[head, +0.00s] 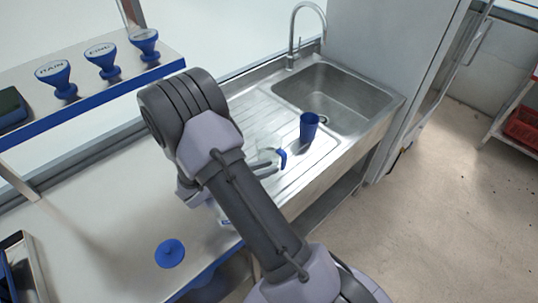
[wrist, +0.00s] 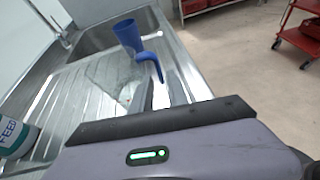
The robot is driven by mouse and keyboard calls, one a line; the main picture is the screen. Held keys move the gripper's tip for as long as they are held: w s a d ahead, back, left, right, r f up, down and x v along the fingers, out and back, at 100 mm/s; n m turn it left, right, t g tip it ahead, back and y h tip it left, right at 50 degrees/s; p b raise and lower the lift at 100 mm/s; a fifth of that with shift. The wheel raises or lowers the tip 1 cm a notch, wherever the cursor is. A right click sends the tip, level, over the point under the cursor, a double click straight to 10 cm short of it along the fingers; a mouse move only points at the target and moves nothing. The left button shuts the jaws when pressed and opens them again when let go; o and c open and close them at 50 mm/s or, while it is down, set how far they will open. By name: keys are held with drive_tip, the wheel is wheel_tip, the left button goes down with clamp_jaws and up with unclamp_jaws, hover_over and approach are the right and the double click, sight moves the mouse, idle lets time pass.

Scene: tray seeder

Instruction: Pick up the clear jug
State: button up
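The clear jug (wrist: 108,72) stands on the ribbed steel drainboard; its see-through body is faint, and its blue handle (wrist: 150,62) faces my gripper. In the head view the jug shows partly behind my arm, with its blue handle (head: 282,158) visible. My gripper (wrist: 161,90) is open, its two dark fingers apart with a gap between them. The handle's lower end is close to the fingertips in the wrist view; I cannot tell whether they touch.
A blue cup (head: 310,127) stands just beyond the jug, near the sink (head: 335,90). A bottle marked FEED (wrist: 14,136) is at the left in the wrist view. A blue round item (head: 170,253) lies on the counter. A shelf (head: 95,95) holds blue funnel-shaped items.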

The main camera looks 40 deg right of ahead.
sight(284, 168)
drive_tip(key=b+x, duration=0.2)
drive_tip(key=x, duration=0.5)
drive_tip(key=shift+w+d+f, duration=0.15)
drive_tip(key=shift+d, duration=0.25)
clamp_jaws()
idle(0.8)
